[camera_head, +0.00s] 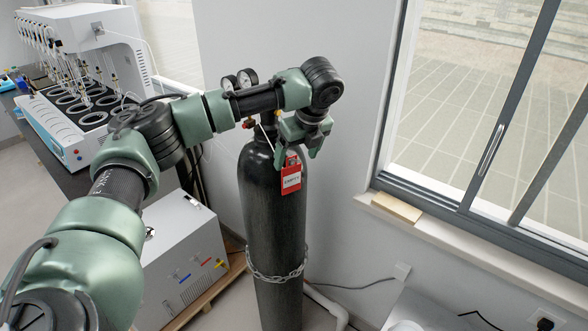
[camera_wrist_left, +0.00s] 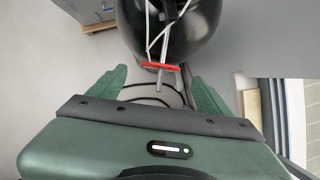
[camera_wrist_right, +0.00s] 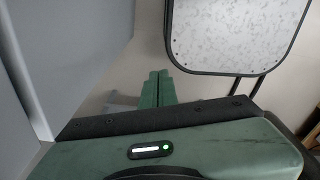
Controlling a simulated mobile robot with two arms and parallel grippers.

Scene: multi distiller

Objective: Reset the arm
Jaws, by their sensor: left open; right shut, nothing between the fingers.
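My left arm reaches in from the left of the head view, over the grey box, to the black gas cylinder (camera_head: 272,215). My left gripper (camera_head: 296,160) points down in front of the cylinder's upper part, close to a red and white tag (camera_head: 291,178). In the left wrist view its two green fingers stand apart, with the cylinder (camera_wrist_left: 185,45) and the red tag edge (camera_wrist_left: 160,67) beyond them. Nothing is clearly held between them. My right gripper (camera_wrist_right: 158,78) shows only in its own wrist view, with its fingers together and empty.
Two gauges (camera_head: 238,80) sit on the cylinder top, and a chain (camera_head: 275,276) wraps its lower part. A white distiller (camera_head: 95,75) stands on the dark bench at left. A grey box (camera_head: 185,255) is below. A speckled panel (camera_wrist_right: 232,32) is ahead of my right gripper.

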